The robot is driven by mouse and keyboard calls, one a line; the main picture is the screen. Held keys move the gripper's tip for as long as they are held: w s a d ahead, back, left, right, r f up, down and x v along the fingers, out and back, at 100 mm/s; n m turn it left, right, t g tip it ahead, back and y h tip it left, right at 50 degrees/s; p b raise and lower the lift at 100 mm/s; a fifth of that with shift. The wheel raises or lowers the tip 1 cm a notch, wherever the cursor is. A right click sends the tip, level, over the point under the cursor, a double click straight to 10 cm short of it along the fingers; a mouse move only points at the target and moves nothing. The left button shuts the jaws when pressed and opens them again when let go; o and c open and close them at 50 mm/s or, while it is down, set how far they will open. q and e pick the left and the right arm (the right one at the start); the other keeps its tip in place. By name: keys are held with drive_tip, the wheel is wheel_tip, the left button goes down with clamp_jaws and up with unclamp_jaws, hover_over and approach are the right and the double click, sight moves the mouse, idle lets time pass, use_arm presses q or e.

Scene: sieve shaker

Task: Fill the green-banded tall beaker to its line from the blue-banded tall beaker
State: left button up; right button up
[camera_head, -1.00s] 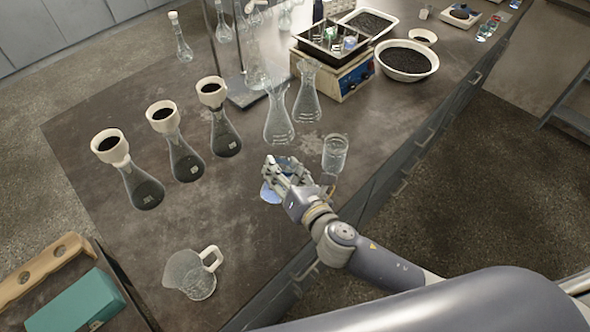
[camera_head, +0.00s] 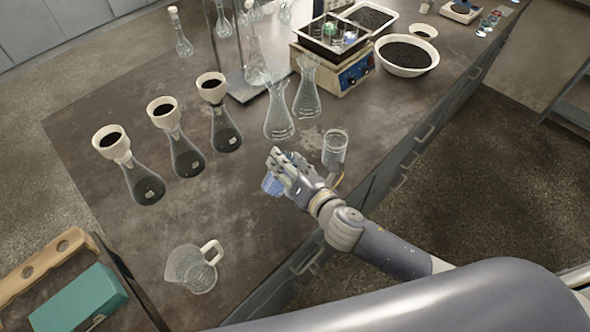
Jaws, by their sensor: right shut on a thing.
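My right gripper (camera_head: 283,168) is shut on a glass beaker with blue on it (camera_head: 271,186), taken as the blue-banded tall beaker. My fingers cover much of the beaker, which looks tilted; its rim and liquid level cannot be made out. A clear tall beaker (camera_head: 335,146) stands upright on the bench just right of my gripper, apart from it. No green band or fill line can be made out on it, so I cannot tell if it is the green-banded one. My left gripper is not in view.
A glass jug (camera_head: 191,270) stands near the front edge. Several flasks with funnels (camera_head: 186,157) stand to the left. Two clear flasks (camera_head: 279,117) stand behind my gripper. A sieve shaker (camera_head: 337,70) and a bowl of dark grains (camera_head: 406,56) are farther back.

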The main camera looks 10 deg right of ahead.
drive_tip(key=shift+w+d+f+m, duration=0.15)
drive_tip(key=shift+f+m, duration=0.05)
drive_tip(key=shift+m, duration=0.1)
idle(0.6)
drive_tip(key=shift+r, duration=0.1)
drive_tip(key=shift+w+d+r+m+g+y+p, duration=0.1)
drive_tip(key=shift+r+m+g+y+p, duration=0.15)
drive_tip(key=shift+m+g+p, duration=0.25)
drive_tip(key=shift+d+r+m+g+y+p, duration=0.1)
drive_tip(key=shift+r+m+g+y+p, duration=0.2)
drive_tip(key=shift+m, duration=0.4)
idle(4.0)
drive_tip(key=shift+f, duration=0.35)
idle(1.4)
